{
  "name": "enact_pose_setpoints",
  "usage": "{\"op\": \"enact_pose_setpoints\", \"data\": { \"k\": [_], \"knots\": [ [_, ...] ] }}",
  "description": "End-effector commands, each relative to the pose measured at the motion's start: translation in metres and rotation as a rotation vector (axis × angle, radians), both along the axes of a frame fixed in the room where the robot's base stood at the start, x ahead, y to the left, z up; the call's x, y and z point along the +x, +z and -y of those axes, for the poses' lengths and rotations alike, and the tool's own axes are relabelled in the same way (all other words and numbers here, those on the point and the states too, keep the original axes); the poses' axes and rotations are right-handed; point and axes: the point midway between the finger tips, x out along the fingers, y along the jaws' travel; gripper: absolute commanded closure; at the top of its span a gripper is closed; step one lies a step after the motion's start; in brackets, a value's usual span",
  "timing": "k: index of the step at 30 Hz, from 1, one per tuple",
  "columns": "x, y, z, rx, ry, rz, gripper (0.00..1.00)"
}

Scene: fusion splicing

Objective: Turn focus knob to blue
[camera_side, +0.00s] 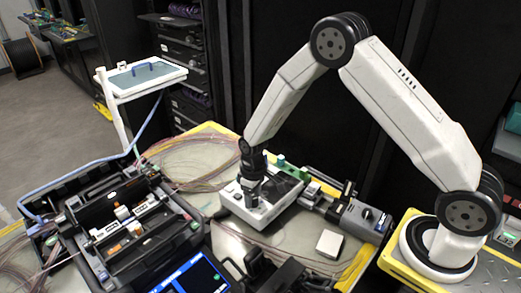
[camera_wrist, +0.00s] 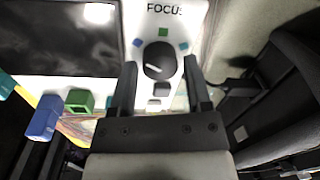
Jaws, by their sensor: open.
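The focus knob (camera_wrist: 159,61) is a dark round dial on a white panel (camera_wrist: 186,15) under the printed word FOCUS. My gripper (camera_wrist: 160,63) is open, with one finger on each side of the knob; contact cannot be told. In the side view my gripper (camera_side: 251,200) points down at the white box (camera_side: 272,209) and hides the knob.
The box has a dark screen (camera_wrist: 65,35). Green (camera_wrist: 80,101) and blue (camera_wrist: 45,117) blocks lie near it. A splicer case (camera_side: 125,230) stands left, a lit display (camera_side: 190,275) in front, and a grey device (camera_side: 363,220) right. Loose fibre coils (camera_side: 190,158) lie behind.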

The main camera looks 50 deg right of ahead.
Motion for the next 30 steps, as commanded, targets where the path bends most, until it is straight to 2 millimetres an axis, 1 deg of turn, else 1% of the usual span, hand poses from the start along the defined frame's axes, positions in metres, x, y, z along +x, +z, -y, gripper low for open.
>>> {"op": "enact_pose_setpoints", "data": {
  "k": [5,18,24,30],
  "knots": [
    [0.001,0.014,0.001,0.0,-0.001,0.002,0.37],
    [0.002,0.063,0.004,0.0,-0.001,0.001,0.37],
    [0.002,0.073,0.005,0.0,0.0,-0.001,0.37],
    [0.002,0.074,0.005,-0.001,0.0,-0.002,0.37]
  ]
}}
